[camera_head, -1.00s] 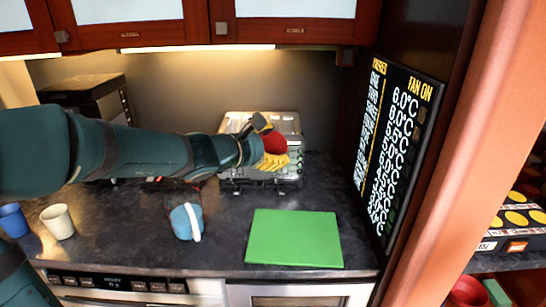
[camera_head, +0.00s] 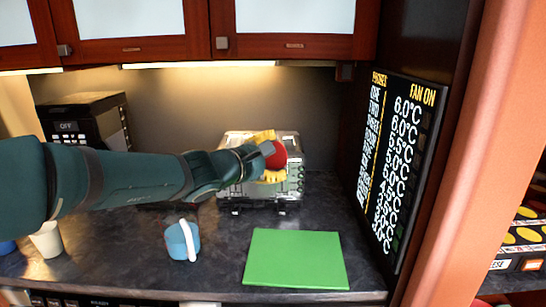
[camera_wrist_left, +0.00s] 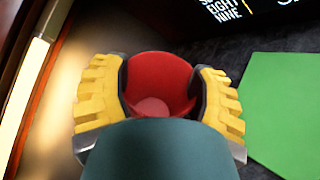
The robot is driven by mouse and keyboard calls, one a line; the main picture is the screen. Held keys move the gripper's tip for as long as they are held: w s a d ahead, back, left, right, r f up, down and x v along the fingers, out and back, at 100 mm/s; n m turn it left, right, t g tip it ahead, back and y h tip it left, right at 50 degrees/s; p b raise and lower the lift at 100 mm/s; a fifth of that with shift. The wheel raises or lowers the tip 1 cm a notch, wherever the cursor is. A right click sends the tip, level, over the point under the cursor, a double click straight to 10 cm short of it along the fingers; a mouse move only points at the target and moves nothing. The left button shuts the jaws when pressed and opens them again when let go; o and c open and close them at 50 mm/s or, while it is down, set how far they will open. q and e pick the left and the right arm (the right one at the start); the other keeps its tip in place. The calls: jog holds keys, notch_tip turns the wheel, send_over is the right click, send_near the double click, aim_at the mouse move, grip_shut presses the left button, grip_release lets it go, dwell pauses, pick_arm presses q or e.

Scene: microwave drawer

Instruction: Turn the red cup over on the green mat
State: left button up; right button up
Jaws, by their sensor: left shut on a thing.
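The red cup (camera_head: 276,154) is held in my left gripper (camera_head: 268,156), in front of the metal appliance at the back of the counter. In the left wrist view the red cup (camera_wrist_left: 158,82) sits between the two yellow fingers of my left gripper (camera_wrist_left: 160,90), and I look into its open mouth. The green mat (camera_head: 295,259) lies flat and bare on the counter, in front and to the right of the cup. It also shows at the right of the left wrist view (camera_wrist_left: 288,115). My right gripper is not in view.
A blue mug (camera_head: 180,241) with a white handle stands on the counter left of the mat. A cream cup (camera_head: 47,241) stands at the far left. The metal appliance (camera_head: 235,185) is behind the held cup. A black sign board (camera_head: 400,165) stands at the right.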

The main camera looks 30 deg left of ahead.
pick_arm(q)
jog(key=shift+m+t, duration=0.8)
jog(key=shift+m, duration=1.8)
jog(key=m, duration=0.3)
jog(key=m+t, duration=0.1)
jog(key=m, duration=0.2)
jog(key=shift+t+h, duration=0.3)
jog(key=m+h, duration=0.1)
jog(key=m, duration=0.2)
jog(key=m+h, duration=0.1)
jog(key=m, duration=0.2)
jog(key=shift+m+t, duration=0.3)
jog(key=shift+m, duration=0.4)
jog(key=m+h, duration=0.1)
jog(key=m, duration=0.3)
jog(key=m+h, duration=0.2)
jog(key=m, duration=0.2)
jog(key=shift+h, duration=0.3)
